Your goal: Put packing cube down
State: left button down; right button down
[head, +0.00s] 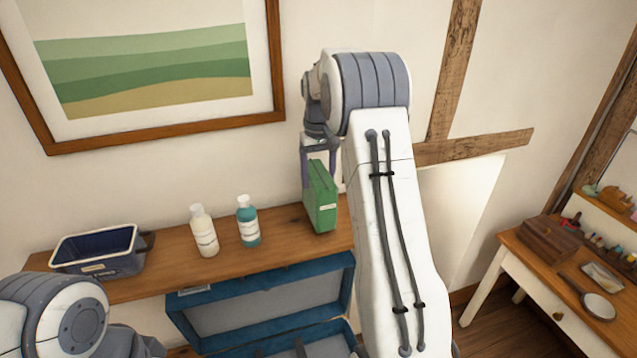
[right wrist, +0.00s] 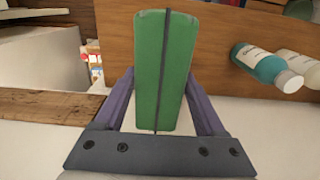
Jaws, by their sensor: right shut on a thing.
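The green packing cube (head: 321,197) is upright at the right part of the wooden shelf in the head view. My right gripper (head: 318,168) is shut on its upper part from above. In the right wrist view the packing cube (right wrist: 164,70) sits between the two purple fingers of my right gripper (right wrist: 164,100). Whether its bottom touches the shelf or is just above it, I cannot tell. My left arm shows at the lower left of the head view, but its gripper is out of the picture.
The wooden shelf (head: 285,248) also holds a teal bottle (head: 248,222), a white bottle (head: 204,232) and a dark blue bin (head: 97,250). An open blue suitcase (head: 262,290) is below it. A side table (head: 535,275) with small items stands at the right.

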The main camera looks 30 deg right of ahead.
notch_tip(320, 180, down, 3)
jog(key=shift+f+p, duration=0.1)
jog(key=shift+p, duration=0.75)
jog(key=shift+f, duration=0.15)
jog(key=shift+f, duration=0.1)
